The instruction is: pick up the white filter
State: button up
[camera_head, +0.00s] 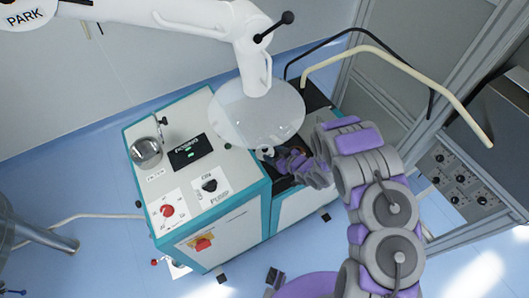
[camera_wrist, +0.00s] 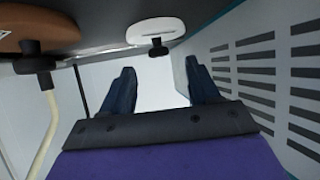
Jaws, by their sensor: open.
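The white filter is most likely the white disc (camera_wrist: 157,29) with a black stub, at the top middle of the wrist view. My gripper (camera_wrist: 161,80) is open, its two dark blue fingers apart with nothing between them. The white disc shows above the fingertips in the picture, apart from them. In the head view my gripper (camera_head: 282,162) is over the dark right part of the machine, just below the large clear round hood. I cannot make out the filter clearly there; the hood and my arm cover part of that spot.
A brown disc (camera_wrist: 38,30) with a black stub is left of the white one. A slotted grey panel (camera_wrist: 265,75) stands at right. The pump cabinet (camera_head: 205,195) fills the left of my gripper. The clear hood (camera_head: 257,112) hangs close to my gripper.

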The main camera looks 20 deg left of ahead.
aim_at(266, 150)
jog(key=x, duration=0.5)
jog(key=shift+w+b, duration=0.1)
jog(key=shift+b, duration=0.3)
grip_shut()
jog(key=shift+d, duration=0.1)
jog(key=shift+w+d+r, duration=0.15)
jog(key=shift+r, duration=0.35)
notch_tip(266, 150, up, 6)
jog(key=shift+f+p, duration=0.2)
jog(key=shift+p, duration=0.55)
jog(key=w+d, duration=0.4)
jog(key=w, duration=0.1)
jog(key=w+d+p, duration=0.1)
jog(key=w+d, duration=0.3)
jog(key=w, duration=0.1)
jog(key=w+d, duration=0.4)
jog(key=w, duration=0.1)
jog(key=shift+d+r, duration=0.2)
jog(key=shift+d, duration=0.15)
